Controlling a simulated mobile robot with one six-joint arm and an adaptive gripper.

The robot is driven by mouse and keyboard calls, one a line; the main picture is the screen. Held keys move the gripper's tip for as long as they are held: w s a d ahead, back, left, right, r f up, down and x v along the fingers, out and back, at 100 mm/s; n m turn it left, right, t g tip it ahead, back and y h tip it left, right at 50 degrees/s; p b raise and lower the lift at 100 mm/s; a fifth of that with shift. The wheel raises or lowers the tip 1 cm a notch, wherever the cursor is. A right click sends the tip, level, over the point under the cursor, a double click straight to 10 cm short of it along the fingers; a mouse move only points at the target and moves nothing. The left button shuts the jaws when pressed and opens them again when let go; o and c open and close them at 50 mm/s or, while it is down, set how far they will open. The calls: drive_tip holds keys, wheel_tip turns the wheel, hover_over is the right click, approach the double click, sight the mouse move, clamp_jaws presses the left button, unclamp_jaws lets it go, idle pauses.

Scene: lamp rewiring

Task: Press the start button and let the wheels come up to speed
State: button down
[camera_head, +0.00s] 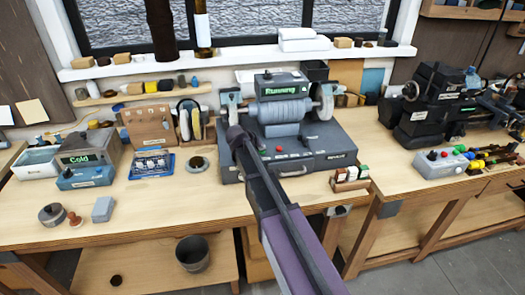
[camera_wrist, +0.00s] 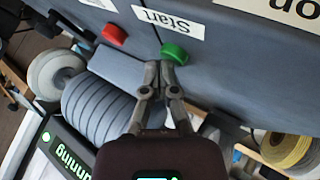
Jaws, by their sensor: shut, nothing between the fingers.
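The grey bench machine (camera_head: 310,165) stands mid-table in the head view, with a wheel on the left (camera_head: 228,103), a wheel on the right (camera_head: 326,102) and a ribbed motor body between them. Its display (camera_head: 283,83) reads "Running" in green; the wrist view shows it upside down (camera_wrist: 70,160). The green button (camera_wrist: 175,54) sits beside the "Start" label (camera_wrist: 167,22) in the wrist view. My gripper (camera_wrist: 161,70) is shut and empty, its tips at or very near the green button; contact is unclear. In the head view my arm hides the button.
A red button (camera_wrist: 114,34) is close to the green one. A small wooden holder (camera_head: 349,180) stands right of the machine, a blue tray (camera_head: 152,164) to its left. Another dark machine (camera_head: 430,105) is at right. The table front is mostly clear.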

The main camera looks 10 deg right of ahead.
sight(262, 152)
drive_tip(key=shift+r, duration=0.1)
drive_tip(key=shift+r+p, duration=0.8)
drive_tip(key=shift+p, duration=0.1)
wheel_tip(262, 152, up, 5)
drive_tip(key=p, duration=0.5)
idle(0.9)
drive_tip(key=s+f+g+y, duration=0.2)
drive_tip(key=s+g+y, duration=0.1)
drive_tip(key=s, duration=1.1)
drive_tip(key=s+f+g+y, duration=0.3)
drive_tip(key=s, duration=1.1)
drive_tip(key=shift+s+d+f+n+y, duration=0.25)
drive_tip(key=shift+s+f+n+y, duration=0.05)
drive_tip(key=shift+s+f+y, duration=0.1)
